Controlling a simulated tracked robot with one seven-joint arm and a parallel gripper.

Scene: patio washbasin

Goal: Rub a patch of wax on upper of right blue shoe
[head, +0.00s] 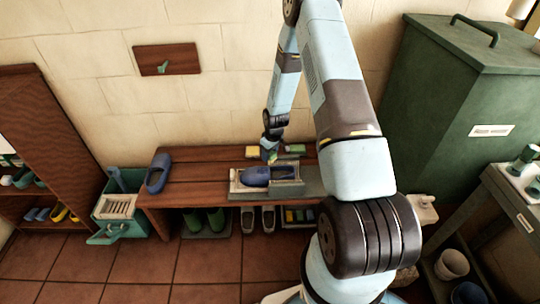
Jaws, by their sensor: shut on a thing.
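A blue shoe (257,175) lies in a pale open-topped holder (286,188) on the wooden bench. A second blue shoe (158,172) stands at the bench's left end, toe up the picture. My gripper (270,155) points down just above and behind the shoe in the holder, shut on a small greenish thing. The held thing is too small and too much covered by the gripper to name. I cannot tell whether it touches the shoe. A patch of wax on the upper is not discernible at this size.
Yellow and green blocks (253,152) lie at the bench's back, close to my gripper. Green boots (216,219) and grey shoes (268,218) stand under the bench (195,187). A teal basin unit (117,207) is left; a large green bin (450,110) is right.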

